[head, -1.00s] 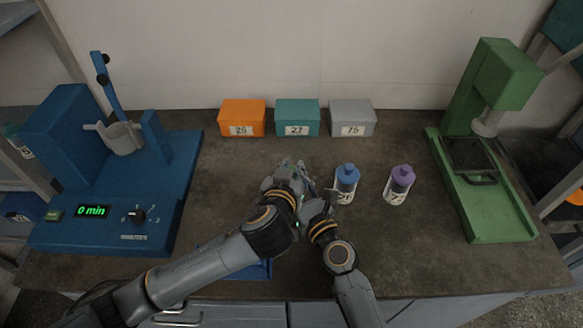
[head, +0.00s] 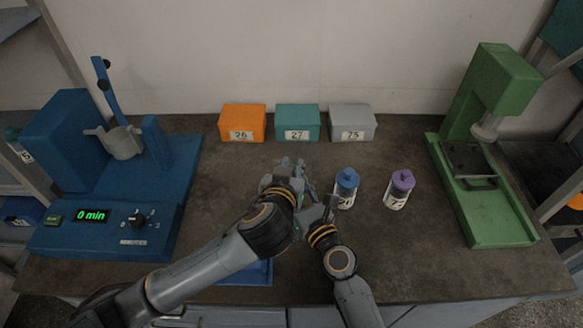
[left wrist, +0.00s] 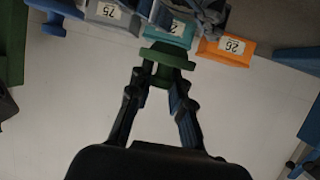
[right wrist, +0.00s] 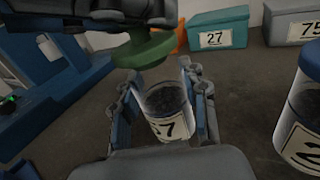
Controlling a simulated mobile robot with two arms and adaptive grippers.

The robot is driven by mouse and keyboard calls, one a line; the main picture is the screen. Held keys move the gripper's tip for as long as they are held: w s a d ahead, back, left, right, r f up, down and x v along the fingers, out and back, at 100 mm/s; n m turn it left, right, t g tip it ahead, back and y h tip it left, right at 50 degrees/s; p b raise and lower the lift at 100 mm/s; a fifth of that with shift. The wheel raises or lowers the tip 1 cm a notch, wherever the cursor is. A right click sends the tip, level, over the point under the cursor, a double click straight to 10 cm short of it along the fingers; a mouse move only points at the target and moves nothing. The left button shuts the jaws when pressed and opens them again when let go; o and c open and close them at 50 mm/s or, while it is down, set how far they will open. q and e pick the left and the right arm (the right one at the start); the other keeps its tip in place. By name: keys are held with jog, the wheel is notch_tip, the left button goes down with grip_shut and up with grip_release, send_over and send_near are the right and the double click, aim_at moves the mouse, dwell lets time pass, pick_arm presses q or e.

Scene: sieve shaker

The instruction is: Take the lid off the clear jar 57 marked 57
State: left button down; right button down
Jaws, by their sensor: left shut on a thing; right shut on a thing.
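The clear jar 57 (right wrist: 167,108) shows in the right wrist view with dark contents, its label reading 57 and its mouth uncovered. My right gripper (right wrist: 170,105) is shut around its sides. The green lid (right wrist: 145,48) is apart from the jar, above and a little left of its mouth. My left gripper (left wrist: 163,62) is shut on the lid, which also shows between its fingertips in the left wrist view (left wrist: 167,57). In the head view my left gripper (head: 288,166) and right gripper (head: 315,200) are close together and mostly hide jar and lid.
A blue-lidded jar (head: 346,188) and a purple-lidded jar (head: 399,189) stand just right of my grippers. Orange (head: 242,123), teal (head: 297,123) and grey (head: 352,123) boxes line the back. A blue machine (head: 110,190) stands left, a green press (head: 480,150) right.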

pick_arm(q)
jog(key=shift+r, duration=0.1)
jog(key=shift+r, duration=1.95)
pick_arm(e)
jog(key=c, duration=0.6)
grip_release()
jog(key=shift+c, duration=0.2)
jog(key=shift+s, duration=0.1)
jog(key=v, duration=1)
jog(key=shift+s+d, duration=0.1)
jog(key=shift+s, duration=0.05)
jog(key=shift+s+d, duration=0.3)
jog(key=shift+s, duration=0.4)
